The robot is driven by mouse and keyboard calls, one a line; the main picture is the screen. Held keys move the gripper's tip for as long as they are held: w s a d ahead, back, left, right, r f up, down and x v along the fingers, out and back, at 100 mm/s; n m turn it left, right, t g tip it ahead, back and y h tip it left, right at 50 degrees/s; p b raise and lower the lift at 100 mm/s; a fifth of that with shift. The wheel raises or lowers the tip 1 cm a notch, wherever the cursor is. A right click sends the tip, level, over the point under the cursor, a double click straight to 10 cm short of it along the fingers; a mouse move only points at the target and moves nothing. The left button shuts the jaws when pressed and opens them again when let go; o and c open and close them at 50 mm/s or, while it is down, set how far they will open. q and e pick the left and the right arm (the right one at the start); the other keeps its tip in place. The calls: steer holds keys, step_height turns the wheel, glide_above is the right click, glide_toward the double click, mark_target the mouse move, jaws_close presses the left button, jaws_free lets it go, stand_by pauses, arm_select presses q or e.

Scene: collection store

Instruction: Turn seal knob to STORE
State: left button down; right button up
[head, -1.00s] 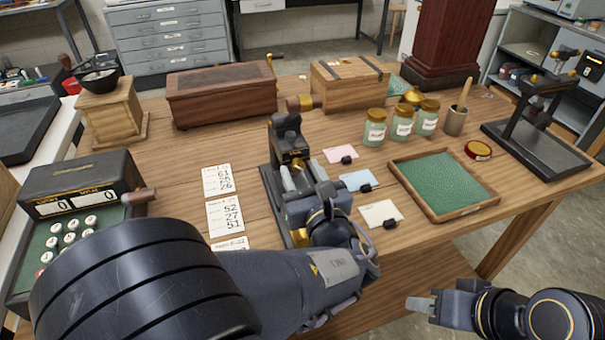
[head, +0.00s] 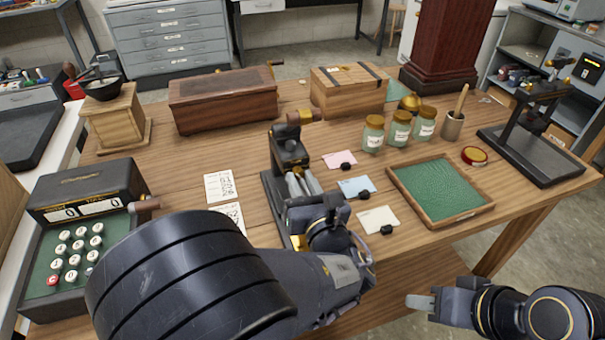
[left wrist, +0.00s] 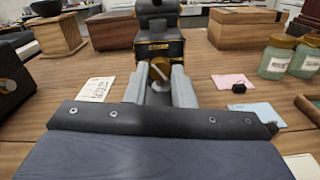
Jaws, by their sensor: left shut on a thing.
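A black press-like device (head: 289,147) with a wooden-ended handle stands near the middle of the wooden table. My left gripper (head: 303,184) is at its near side. In the left wrist view, the left gripper's grey fingers (left wrist: 160,90) are on either side of a small pale knob (left wrist: 161,85) on the device's front, in front of a brass-coloured part. The fingers are closed on the knob. Its markings and any STORE label cannot be read. My right gripper (head: 420,301) is off the table's front edge at lower right, with nothing visible in it; its jaw opening is unclear.
Pink, blue and white cards (head: 378,220) with small black pieces lie right of the device. A green-lined tray (head: 491,203) and labelled jars (head: 399,134) are farther right. A keyed register (head: 85,190) stands left, with number cards (head: 219,187) between it and the device.

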arm_select(q)
steer(key=m+p, duration=0.1)
steer(key=p, duration=0.1)
steer(key=m+p, duration=0.3)
steer(key=p, duration=0.1)
steer(key=shift+r+m+p, duration=0.25)
steer(key=shift+m+p, duration=0.15)
steer(key=shift+f+m+p, duration=0.25)
steer(key=shift+m+p, duration=0.95)
steer(key=shift+p, duration=0.1)
steer(key=c, duration=1.2)
jaws_free()
steer(key=shift+c, duration=0.2)
steer(key=v, duration=0.7)
steer(key=shift+s+b, duration=0.4)
